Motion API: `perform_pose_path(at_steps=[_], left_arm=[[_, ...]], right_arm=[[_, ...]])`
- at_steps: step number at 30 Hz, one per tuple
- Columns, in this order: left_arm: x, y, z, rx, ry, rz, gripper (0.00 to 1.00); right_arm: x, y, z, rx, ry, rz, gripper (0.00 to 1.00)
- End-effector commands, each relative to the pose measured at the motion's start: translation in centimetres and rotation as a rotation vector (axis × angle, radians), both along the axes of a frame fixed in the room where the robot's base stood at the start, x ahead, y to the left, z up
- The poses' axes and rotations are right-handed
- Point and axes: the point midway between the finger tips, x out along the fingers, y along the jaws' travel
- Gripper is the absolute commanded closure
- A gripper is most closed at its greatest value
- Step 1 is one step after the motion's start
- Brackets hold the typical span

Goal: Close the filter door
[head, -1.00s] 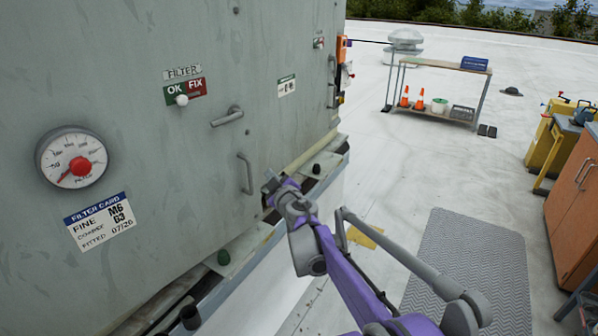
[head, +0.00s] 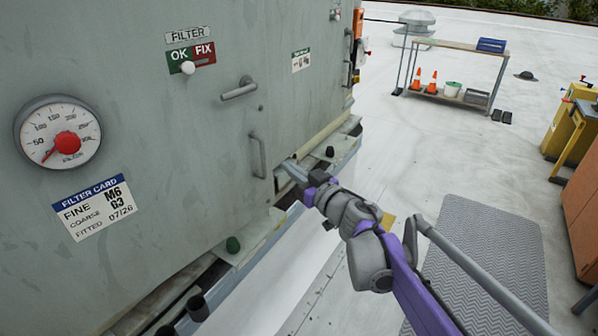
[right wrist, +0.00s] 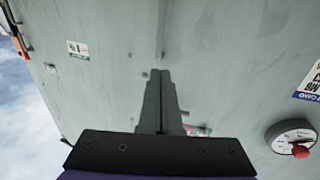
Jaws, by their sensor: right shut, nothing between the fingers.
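The filter door is part of the large grey-green cabinet wall (head: 150,125), under a FILTER plate (head: 187,35) and an OK/FIX sign (head: 191,57). It looks flush with the wall; its exact edges are hard to tell. A lever handle (head: 239,90) sticks out below the sign, and a vertical pull handle (head: 258,155) is lower right of it. My right gripper (head: 284,164) is shut and empty, at the wall just right of the pull handle's lower end. In the right wrist view its closed fingers (right wrist: 160,90) point at the wall; contact cannot be told. My left gripper is not in view.
A round gauge (head: 58,133) and a filter card (head: 95,208) are on the wall at left. A ledge with dark knobs (head: 232,244) runs along the cabinet's foot. A grey mat (head: 485,250) lies on the roof at right. A bench (head: 455,50) stands farther back.

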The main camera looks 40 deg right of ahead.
Motion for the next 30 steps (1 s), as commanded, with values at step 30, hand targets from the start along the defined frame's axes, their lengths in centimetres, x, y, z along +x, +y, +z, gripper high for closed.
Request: perform_pose_path(at_steps=[30], left_arm=[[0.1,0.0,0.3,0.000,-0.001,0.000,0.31]], right_arm=[[9.7,0.2,-0.1,-0.001,0.000,0.001,1.00]])
